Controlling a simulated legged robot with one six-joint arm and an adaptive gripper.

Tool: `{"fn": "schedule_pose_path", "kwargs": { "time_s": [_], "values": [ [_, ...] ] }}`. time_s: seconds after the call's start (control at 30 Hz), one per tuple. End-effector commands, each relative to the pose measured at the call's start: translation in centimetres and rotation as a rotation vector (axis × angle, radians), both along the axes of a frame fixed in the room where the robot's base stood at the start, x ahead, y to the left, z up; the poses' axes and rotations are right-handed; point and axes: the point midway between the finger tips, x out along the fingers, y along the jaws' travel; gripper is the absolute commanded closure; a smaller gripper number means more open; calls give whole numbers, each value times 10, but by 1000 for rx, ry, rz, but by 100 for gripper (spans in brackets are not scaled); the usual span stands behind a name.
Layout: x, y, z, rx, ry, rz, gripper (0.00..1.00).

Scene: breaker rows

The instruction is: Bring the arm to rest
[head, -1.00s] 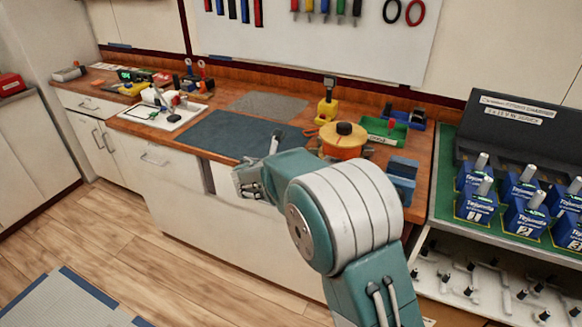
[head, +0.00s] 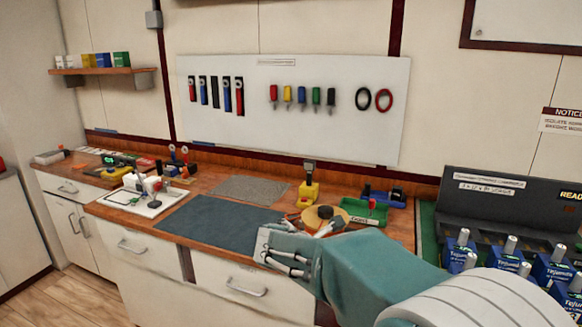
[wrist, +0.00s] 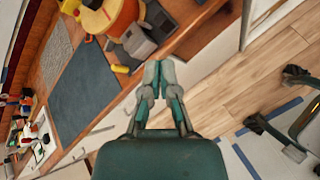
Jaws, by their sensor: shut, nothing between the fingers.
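My gripper (wrist: 158,76) shows in the wrist view with its two fingers together and nothing between them. It hangs in front of the workbench edge, apart from the things on the bench. In the head view my teal and white arm reaches in from the lower right, partly in front of the bench.
The wooden workbench (head: 213,181) carries a dark mat (head: 215,222), a yellow-orange reel (head: 318,216), a green tray (head: 362,212) and a white board (head: 130,201) with small parts. A tool panel (head: 330,135) hangs behind.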

Motion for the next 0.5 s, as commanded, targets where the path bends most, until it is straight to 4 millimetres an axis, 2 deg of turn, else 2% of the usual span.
{"fn": "schedule_pose_path", "kwargs": {
  "time_s": [0.03, 0.2, 0.33, 0.5],
  "values": [
    [-16, -18, 10, 77, -18, -78, 100],
    [-72, -62, 24, 350, -67, -347, 100],
    [-118, -86, 30, 556, -111, -553, 100],
    [-178, -106, 31, 823, -169, -817, 100]
  ]
}}
